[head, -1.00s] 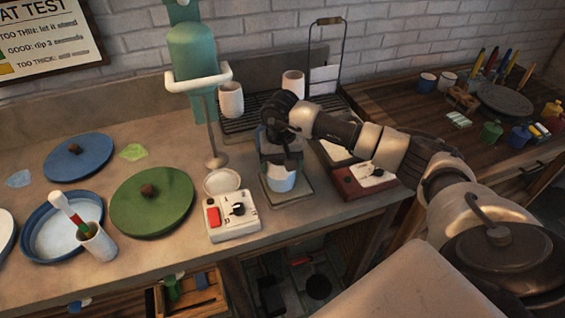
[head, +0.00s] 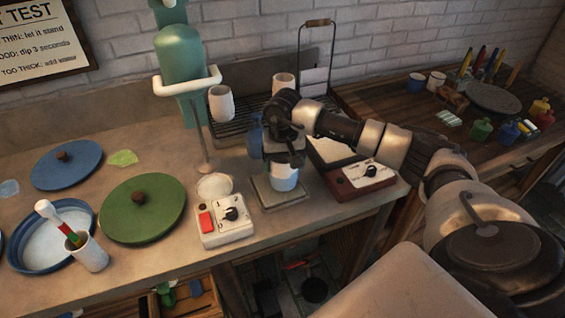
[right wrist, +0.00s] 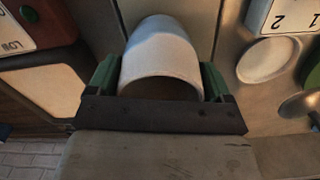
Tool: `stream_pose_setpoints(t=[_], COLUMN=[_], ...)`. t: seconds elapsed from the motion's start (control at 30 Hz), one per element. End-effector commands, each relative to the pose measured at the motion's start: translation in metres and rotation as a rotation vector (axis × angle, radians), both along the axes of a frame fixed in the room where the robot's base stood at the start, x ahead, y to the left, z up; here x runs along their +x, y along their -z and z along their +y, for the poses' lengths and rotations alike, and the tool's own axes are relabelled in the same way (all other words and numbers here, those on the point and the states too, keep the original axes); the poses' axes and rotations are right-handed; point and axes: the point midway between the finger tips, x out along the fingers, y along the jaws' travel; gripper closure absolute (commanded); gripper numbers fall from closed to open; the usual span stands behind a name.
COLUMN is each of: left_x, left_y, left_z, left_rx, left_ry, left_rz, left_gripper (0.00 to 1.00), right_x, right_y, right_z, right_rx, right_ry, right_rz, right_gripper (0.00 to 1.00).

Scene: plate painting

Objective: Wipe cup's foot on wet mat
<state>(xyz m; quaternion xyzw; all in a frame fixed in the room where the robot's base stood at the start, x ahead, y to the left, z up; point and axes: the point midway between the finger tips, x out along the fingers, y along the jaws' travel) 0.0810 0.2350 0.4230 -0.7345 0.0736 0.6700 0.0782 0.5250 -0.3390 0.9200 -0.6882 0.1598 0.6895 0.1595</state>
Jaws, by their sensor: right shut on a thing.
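A pale cup (head: 285,178) is in my right gripper (head: 284,158), over the square grey-green mat (head: 262,196) on the bench. The cup's lower part shows below the fingers; its upper part is hidden by the gripper in the head view. In the right wrist view the cup (right wrist: 163,62) sits between the green finger pads, its open rim toward the camera. I cannot tell whether the foot touches the mat. My left gripper is not in view.
A white control box (head: 226,222) stands left of the mat, and a dark red box (head: 362,178) right of it. A green lid (head: 143,212) lies further left. A drying rack (head: 232,132) with two pale cups is behind. The bench's front edge is close.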

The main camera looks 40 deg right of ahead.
Motion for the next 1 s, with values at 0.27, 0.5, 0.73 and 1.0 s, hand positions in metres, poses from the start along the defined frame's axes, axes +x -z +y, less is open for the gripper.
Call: stream_pose_setpoints(t=[0.27,0.5,0.73,1.0], left_x=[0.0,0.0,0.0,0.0], left_y=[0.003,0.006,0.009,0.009], left_z=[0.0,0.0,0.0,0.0], left_rx=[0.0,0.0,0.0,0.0], left_ry=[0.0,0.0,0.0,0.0], left_rz=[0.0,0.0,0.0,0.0], left_gripper=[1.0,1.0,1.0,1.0], right_x=[0.002,0.005,0.007,0.007], right_y=[0.0,0.002,0.003,0.003], right_z=[0.009,0.021,0.031,0.033], right_rx=[0.001,0.001,0.001,0.002], right_ry=[-0.001,-0.002,-0.002,-0.001], right_rz=[-0.003,-0.003,-0.002,-0.001], right_gripper=[0.51,0.51,0.51,0.51])
